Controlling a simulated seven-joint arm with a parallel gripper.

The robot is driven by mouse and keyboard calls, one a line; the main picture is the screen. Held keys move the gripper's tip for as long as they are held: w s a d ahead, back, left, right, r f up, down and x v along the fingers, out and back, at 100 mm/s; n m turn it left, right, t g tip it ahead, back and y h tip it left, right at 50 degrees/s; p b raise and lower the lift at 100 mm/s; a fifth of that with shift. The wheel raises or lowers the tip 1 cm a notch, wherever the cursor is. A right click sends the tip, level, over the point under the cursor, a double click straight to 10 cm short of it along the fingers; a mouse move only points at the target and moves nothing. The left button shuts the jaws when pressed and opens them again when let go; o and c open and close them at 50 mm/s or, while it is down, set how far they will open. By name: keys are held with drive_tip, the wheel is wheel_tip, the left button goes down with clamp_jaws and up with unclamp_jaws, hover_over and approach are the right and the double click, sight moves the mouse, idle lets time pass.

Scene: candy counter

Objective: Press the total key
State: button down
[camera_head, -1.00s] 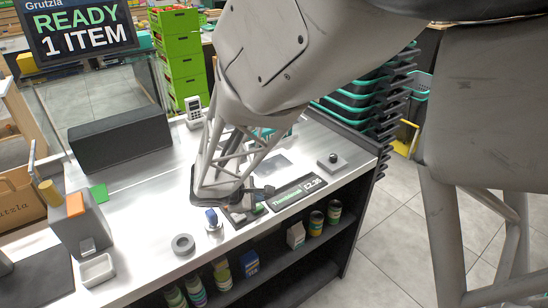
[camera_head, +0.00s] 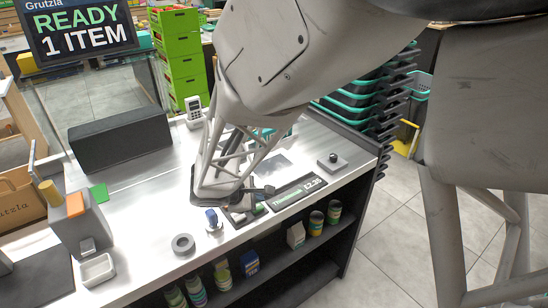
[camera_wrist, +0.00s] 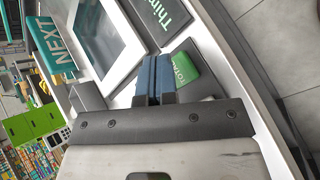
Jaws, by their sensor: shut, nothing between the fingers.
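The green total key (camera_wrist: 189,68) sits on a dark key pad (camera_wrist: 206,84) at the counter's front edge, with its lettering partly visible in the wrist view. In the head view the green key (camera_head: 259,209) shows just below my gripper. My gripper (camera_wrist: 153,76) is shut, with dark blue fingers and nothing between them. The fingertips are right beside the key in the wrist view; I cannot tell whether they touch the key or the pad. In the head view my arm's end hides part of the pad.
A grey block with a black knob (camera_head: 332,162) is at the right. A screen (camera_head: 78,30) reads READY 1 ITEM.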

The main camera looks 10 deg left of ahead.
drive_tip(key=shift+f, duration=0.75)
idle(1.0)
drive_tip(key=shift+r, duration=0.1)
idle(0.3)
drive_tip(key=shift+r, duration=0.7)
drive_tip(key=shift+r, duration=0.15)
drive_tip(key=shift+r, duration=2.35)
